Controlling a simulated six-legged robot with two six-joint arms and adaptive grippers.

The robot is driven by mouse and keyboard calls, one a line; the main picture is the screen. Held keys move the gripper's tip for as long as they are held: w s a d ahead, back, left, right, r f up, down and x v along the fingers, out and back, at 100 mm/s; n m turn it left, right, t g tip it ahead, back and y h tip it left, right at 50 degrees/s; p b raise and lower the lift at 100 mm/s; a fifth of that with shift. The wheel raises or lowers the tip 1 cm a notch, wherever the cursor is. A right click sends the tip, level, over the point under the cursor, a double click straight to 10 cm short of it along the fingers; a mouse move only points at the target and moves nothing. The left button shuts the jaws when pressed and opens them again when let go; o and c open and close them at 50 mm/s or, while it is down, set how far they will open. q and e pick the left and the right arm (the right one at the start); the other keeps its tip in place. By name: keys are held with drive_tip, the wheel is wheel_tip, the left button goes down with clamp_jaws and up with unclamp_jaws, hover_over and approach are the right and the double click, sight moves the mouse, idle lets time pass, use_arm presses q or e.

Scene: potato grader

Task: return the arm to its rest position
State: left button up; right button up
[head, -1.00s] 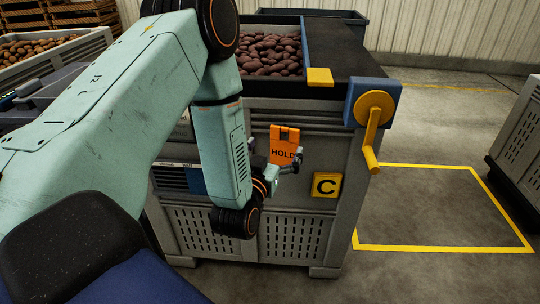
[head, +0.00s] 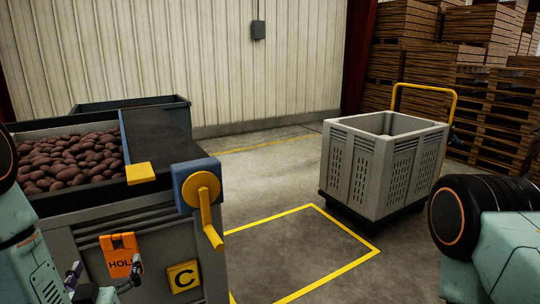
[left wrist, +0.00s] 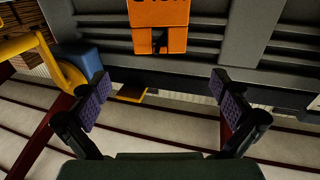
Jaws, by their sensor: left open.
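My left gripper (head: 104,284) is at the lower left of the head view, just below and in front of the orange HOLD tag (head: 121,256). The tag hangs on the front of the grey crate (head: 95,230). In the left wrist view the gripper's two fingers (left wrist: 160,95) are spread wide with nothing between them. The tag (left wrist: 160,38) shows upside down beyond the fingertips, apart from them. Part of my left arm is cut off by the left edge. My right arm's black joint (head: 462,215) shows at the right; its gripper is not seen.
Yellow floor lines (head: 345,268) mark a clear patch. An empty grey crate (head: 375,180) stands on a dark wheeled base. Wooden crates (head: 445,75) are stacked behind.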

sight(117, 237)
use_arm(q)
drive_tip(key=x, duration=0.8)
drive_tip(key=shift+w, duration=0.25)
drive_tip(key=shift+w+r, duration=0.1)
drive_tip(key=shift+w, duration=0.15)
drive_tip(key=shift+s+d+r, duration=0.25)
drive_tip(key=shift+s+r, duration=0.15)
drive_tip(key=shift+s, duration=0.15)
drive_tip(key=shift+w+f, duration=0.15)
